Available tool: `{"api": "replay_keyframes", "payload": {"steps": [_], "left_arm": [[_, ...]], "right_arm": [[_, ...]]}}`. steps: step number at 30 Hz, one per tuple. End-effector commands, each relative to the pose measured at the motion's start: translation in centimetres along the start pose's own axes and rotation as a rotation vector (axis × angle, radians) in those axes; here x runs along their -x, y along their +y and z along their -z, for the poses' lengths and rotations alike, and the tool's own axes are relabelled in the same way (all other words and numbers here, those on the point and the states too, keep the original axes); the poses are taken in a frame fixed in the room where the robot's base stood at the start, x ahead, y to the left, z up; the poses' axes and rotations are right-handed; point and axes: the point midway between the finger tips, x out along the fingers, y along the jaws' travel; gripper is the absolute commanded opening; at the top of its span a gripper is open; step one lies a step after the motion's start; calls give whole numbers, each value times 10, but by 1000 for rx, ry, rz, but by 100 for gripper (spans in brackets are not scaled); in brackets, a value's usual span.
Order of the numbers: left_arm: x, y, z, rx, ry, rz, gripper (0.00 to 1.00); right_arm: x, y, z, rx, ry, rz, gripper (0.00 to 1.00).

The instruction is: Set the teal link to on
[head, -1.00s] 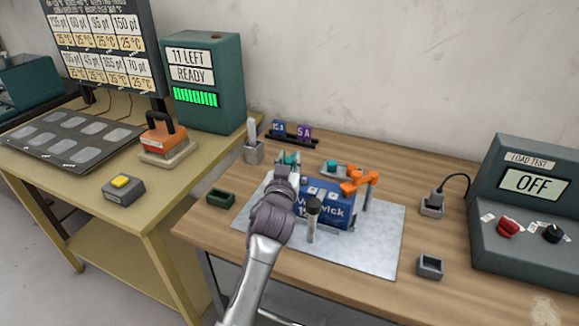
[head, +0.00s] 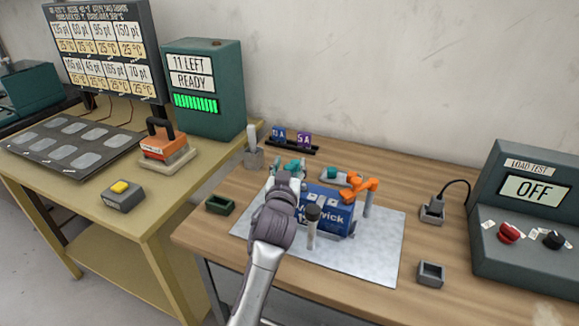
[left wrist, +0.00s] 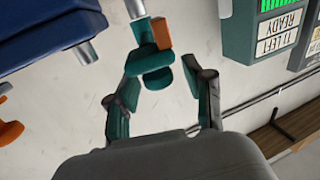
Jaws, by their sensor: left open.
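In the left wrist view, the teal link (left wrist: 152,62) sits on a pale metal post, with an orange block at its side. My left gripper (left wrist: 163,90) is open, and its two teal-padded fingers stand apart on either side of the link's near end. I cannot tell whether a finger touches it. In the head view, my left gripper (head: 289,172) is over the back left of the grey plate, beside the blue battery (head: 328,207). Teal shapes there are small and partly hidden by my wrist. My right gripper is not in view.
An orange link (head: 360,186) stands on posts right of the battery, and a dark-capped post (head: 312,226) stands in front. The load test box (head: 530,215) reads OFF. A small green tray (head: 220,205) lies left of the plate (head: 385,250). Fuses (head: 292,138) stand behind.

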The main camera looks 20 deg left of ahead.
Motion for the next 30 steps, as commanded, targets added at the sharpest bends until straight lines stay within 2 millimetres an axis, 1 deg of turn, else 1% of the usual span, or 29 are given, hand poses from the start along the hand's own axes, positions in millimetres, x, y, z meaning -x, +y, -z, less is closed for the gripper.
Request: {"api": "replay_keyframes", "payload": {"steps": [5,9,12,15,18,21,28,30], "left_arm": [[0,0,26,0,7,-1,52],[0,0,55,3,8,-2,52],[0,0,73,2,7,-1,52],[0,1,87,2,6,-1,52],[0,1,95,1,4,-1,52],[0,1,98,0,1,-1,52],[0,1,99,0,1,-2,52],[0,1,98,3,2,-5,40]], "right_arm": [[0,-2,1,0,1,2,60],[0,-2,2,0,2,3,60],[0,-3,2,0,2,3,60],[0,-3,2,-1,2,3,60],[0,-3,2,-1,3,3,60],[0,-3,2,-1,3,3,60],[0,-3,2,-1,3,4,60],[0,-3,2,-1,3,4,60]]}}
